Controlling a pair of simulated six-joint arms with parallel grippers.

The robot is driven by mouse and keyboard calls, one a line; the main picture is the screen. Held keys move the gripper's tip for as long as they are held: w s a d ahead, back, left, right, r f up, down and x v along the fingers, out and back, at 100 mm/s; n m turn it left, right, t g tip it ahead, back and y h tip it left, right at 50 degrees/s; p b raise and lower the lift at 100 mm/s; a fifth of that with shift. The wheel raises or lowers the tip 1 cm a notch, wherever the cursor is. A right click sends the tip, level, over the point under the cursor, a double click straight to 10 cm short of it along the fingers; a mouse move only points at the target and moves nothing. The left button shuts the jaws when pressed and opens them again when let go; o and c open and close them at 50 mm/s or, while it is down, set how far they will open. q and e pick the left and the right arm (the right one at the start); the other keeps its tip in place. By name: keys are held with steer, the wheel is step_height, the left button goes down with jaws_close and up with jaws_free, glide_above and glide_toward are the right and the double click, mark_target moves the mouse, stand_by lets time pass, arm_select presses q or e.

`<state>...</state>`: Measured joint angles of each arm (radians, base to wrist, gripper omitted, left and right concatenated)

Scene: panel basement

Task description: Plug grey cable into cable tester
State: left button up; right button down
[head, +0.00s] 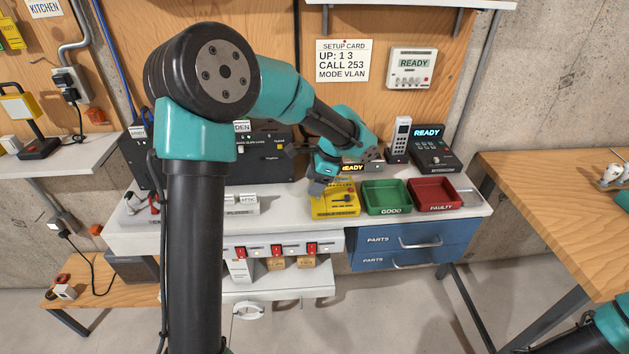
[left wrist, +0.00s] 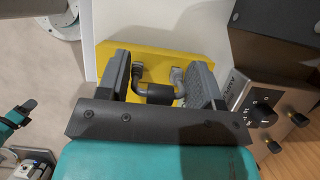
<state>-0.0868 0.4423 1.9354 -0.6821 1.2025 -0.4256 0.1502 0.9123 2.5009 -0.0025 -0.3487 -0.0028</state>
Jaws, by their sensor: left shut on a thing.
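My left gripper (head: 322,187) is low over the yellow tray (head: 325,209) on the bench. In the left wrist view the left gripper (left wrist: 158,82) is shut on a short grey cable (left wrist: 145,88) with a black middle sleeve (left wrist: 159,94). The cable bends in a U between the fingers, over the yellow tray (left wrist: 115,50). I cannot tell whether it touches the tray. A dark item (head: 343,198) shows in the tray. Behind the gripper is an amber READY display (head: 352,167), mostly hidden; I cannot tell whether it is the cable tester's. My right gripper is not in view.
A green GOOD tray (head: 387,197) and a red FAULTY tray (head: 435,194) stand right of the yellow tray. A handset (head: 400,137) and a black READY unit (head: 431,148) stand behind them. Black equipment (head: 262,158) is at the left. A wooden table (head: 555,200) is at the right.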

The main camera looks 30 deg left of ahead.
arm_select(q)
steer(key=shift+f, duration=0.2)
stand_by(0.5)
steer(key=o, duration=1.2)
steer(key=shift+r, duration=0.1)
steer(key=shift+r, duration=3.65)
